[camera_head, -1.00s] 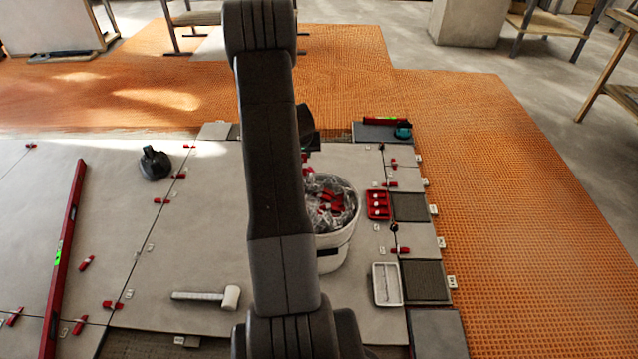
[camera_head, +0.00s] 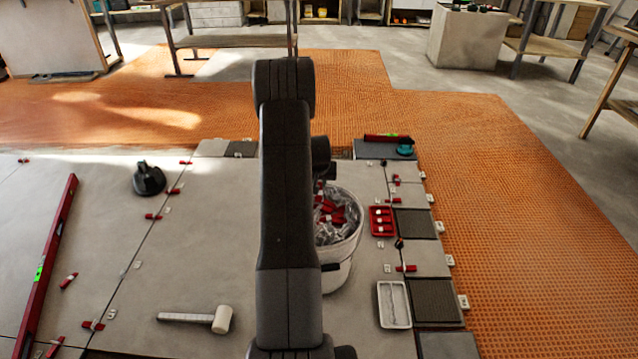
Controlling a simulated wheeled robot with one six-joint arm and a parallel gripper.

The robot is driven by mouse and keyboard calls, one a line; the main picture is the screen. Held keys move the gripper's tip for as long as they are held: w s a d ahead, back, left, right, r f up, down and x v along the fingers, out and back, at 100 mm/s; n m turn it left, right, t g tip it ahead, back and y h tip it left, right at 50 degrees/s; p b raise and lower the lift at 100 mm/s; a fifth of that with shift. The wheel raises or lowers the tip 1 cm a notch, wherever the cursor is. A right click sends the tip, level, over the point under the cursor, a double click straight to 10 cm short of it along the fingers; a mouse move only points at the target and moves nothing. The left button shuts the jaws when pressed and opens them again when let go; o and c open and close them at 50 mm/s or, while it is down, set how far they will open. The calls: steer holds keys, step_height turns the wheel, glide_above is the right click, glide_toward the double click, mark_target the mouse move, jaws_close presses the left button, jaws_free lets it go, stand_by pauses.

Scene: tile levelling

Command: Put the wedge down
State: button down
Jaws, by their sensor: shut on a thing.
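My gripper is hidden behind my own dark arm, which crosses the middle of the picture, so its jaws and anything in them do not show. Red wedges (camera_head: 338,213) lie among clear pieces in a white bucket (camera_head: 338,272) just right of my arm. A small red tray (camera_head: 382,221) with several compartments and pale-and-red pieces in it sits on the tiles right of the bucket. Other red wedges sit at the tile joints, such as one red wedge (camera_head: 406,268) on the right and another red wedge (camera_head: 153,216) on the left.
A white-headed mallet (camera_head: 221,320), a black suction cup (camera_head: 148,179) and a long red level (camera_head: 48,259) lie on the grey tiles to the left. A white tray (camera_head: 394,304) lies at right. A short red level (camera_head: 386,138) and teal object (camera_head: 404,150) are at the back right.

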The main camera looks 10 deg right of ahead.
steer(key=shift+f+b, duration=2.2)
steer(key=shift+f, duration=2.5)
steer(key=c, duration=1.2)
jaws_free()
steer(key=shift+c, duration=0.2)
steer(key=shift+r, duration=0.15)
step_height(320, 180, up, 7)
steer(key=p, duration=0.3)
